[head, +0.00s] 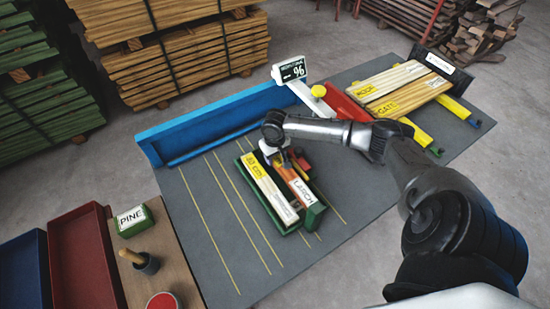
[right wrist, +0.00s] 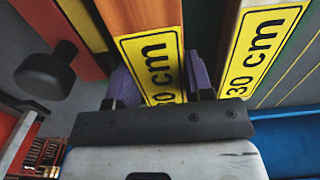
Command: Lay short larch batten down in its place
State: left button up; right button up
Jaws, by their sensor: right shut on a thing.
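The larch batten (head: 300,187), orange-brown with a white LARCH label, lies lengthwise at the green tray (head: 240,146) on the grey mat. My right gripper (head: 283,157) is shut on its far end. In the right wrist view the purple fingertips (right wrist: 163,85) stand on both sides of the batten (right wrist: 145,15), partly covering its yellow cm label. A pale batten (head: 268,189) with a yellow 30 cm label lies parallel in the tray, close beside; it also shows in the right wrist view (right wrist: 258,50). Whether the larch batten touches the tray floor, I cannot tell. My left gripper is not in view.
A blue fence (head: 225,120) runs along the mat's back edge. A white meter (head: 292,70) stands behind my gripper. Pale labelled boards (head: 400,85) lie at the back right. A green PINE block (head: 132,220) and a red tray (head: 85,262) are at left. The mat's left part is clear.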

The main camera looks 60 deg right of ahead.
jog(key=shift+f, duration=0.4)
jog(key=o, duration=0.8)
jog(key=shift+f, duration=0.1)
